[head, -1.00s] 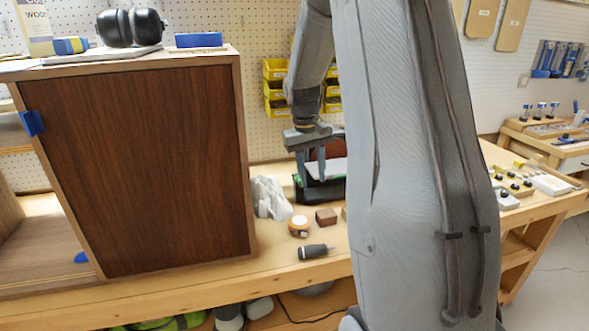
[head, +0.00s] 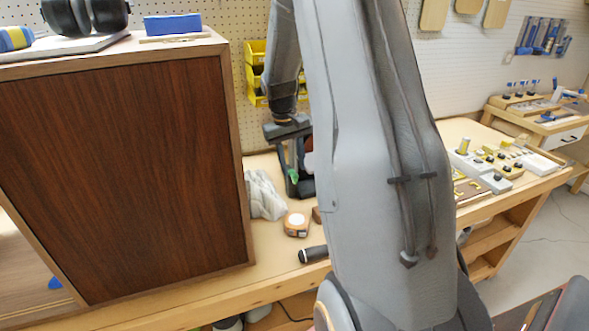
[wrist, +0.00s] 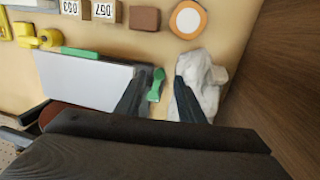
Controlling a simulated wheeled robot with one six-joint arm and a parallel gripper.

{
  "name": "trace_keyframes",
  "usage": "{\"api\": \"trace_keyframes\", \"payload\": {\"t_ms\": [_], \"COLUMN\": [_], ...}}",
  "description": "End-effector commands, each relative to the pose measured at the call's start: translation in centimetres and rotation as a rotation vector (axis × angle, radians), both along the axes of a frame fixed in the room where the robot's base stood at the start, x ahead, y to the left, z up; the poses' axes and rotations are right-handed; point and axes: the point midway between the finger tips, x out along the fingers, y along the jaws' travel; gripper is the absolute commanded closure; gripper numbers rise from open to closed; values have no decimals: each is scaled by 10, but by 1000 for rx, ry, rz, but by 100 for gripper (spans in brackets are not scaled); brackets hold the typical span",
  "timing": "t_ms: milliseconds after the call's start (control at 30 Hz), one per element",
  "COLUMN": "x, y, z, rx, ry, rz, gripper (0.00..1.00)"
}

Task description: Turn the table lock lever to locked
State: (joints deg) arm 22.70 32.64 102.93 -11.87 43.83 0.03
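A small green lever (wrist: 156,85) sticks out at the right edge of a light grey plate (wrist: 85,82) in the wrist view. A green bit of it also shows in the head view (head: 293,176), by the dark machine (head: 306,187) on the bench. My gripper (wrist: 161,78) is open, one finger on each side of the lever, with a gap visible on both sides. In the head view my gripper (head: 291,158) points down over the machine. My arm hides much of the machine there. I cannot tell how high the fingertips are or the lever's lock state.
A crumpled whitish cloth (wrist: 206,85) lies close beside the right finger. A round orange-and-white tape measure (wrist: 187,20), a brown block (wrist: 145,18) and numbered blocks (wrist: 106,10) lie beyond. A large wooden cabinet (head: 120,180) stands left. A dark-handled tool (head: 313,254) lies near the front edge.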

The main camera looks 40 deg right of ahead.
Motion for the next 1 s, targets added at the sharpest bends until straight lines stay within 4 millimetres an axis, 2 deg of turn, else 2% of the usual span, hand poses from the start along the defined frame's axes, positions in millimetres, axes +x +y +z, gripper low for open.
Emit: {"api": "trace_keyframes", "payload": {"t_ms": [100, 233, 567, 800, 1000], "x": [-2, -2, -3, -3, -4], "y": [-3, -5, -7, -7, -10], "z": [-16, -26, -31, -31, -30], "rx": [1, 0, 0, 0, 0], "ry": [4, 2, -1, -1, -1], "rz": [-1, -1, -4, -4, 44], "gripper": [65, 65, 65, 100, 100]}}
